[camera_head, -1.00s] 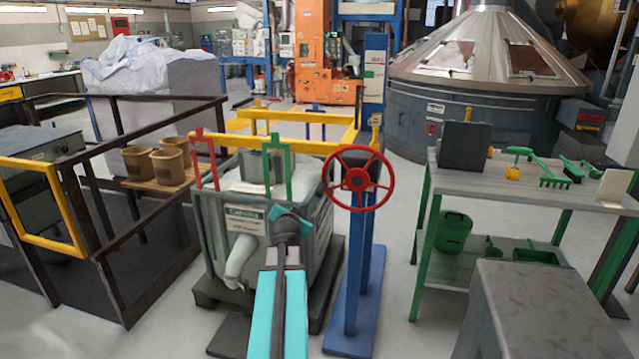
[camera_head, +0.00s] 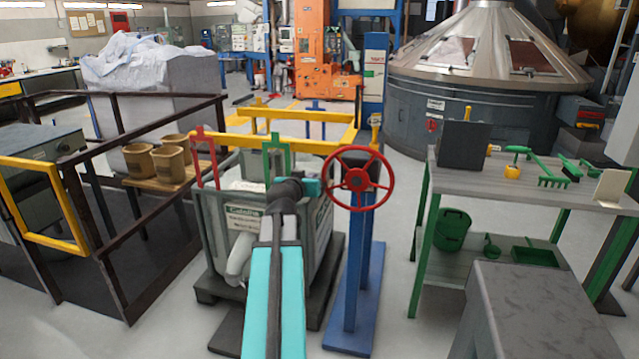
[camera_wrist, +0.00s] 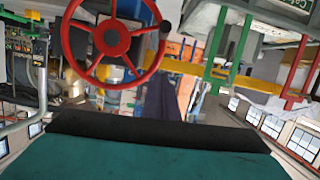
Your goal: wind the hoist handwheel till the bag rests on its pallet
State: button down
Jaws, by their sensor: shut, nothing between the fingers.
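The red handwheel (camera_head: 359,206) stands on a blue post (camera_head: 364,280) right of centre. Its rim and spokes also show in the wrist view (camera_wrist: 112,38), with a dark knob (camera_wrist: 166,27) at the rim. My teal gripper (camera_head: 312,187) is shut and empty, just left of the wheel's left rim; contact cannot be told. Its teal and black body fills the bottom of the wrist view (camera_wrist: 160,145). The grey bag (camera_head: 243,217), with a white label, is below the yellow hoist frame (camera_head: 328,147), above a dark pallet (camera_head: 336,270). My arm hides part of it; whether it touches the pallet is unclear.
A railing (camera_head: 108,290) with a yellow gate (camera_head: 50,200) and several tan buckets (camera_head: 172,163) is at left. A grey-topped green bench (camera_head: 520,200) with tools is at right. A grey block (camera_head: 545,310) stands front right. Floor between post and bench is clear.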

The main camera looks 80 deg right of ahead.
jog(key=shift+d, duration=0.1)
jog(key=shift+p+x, duration=1)
jog(key=shift+x, duration=3.7)
jog(key=shift+d+f, duration=0.2)
jog(key=shift+f, duration=1.95)
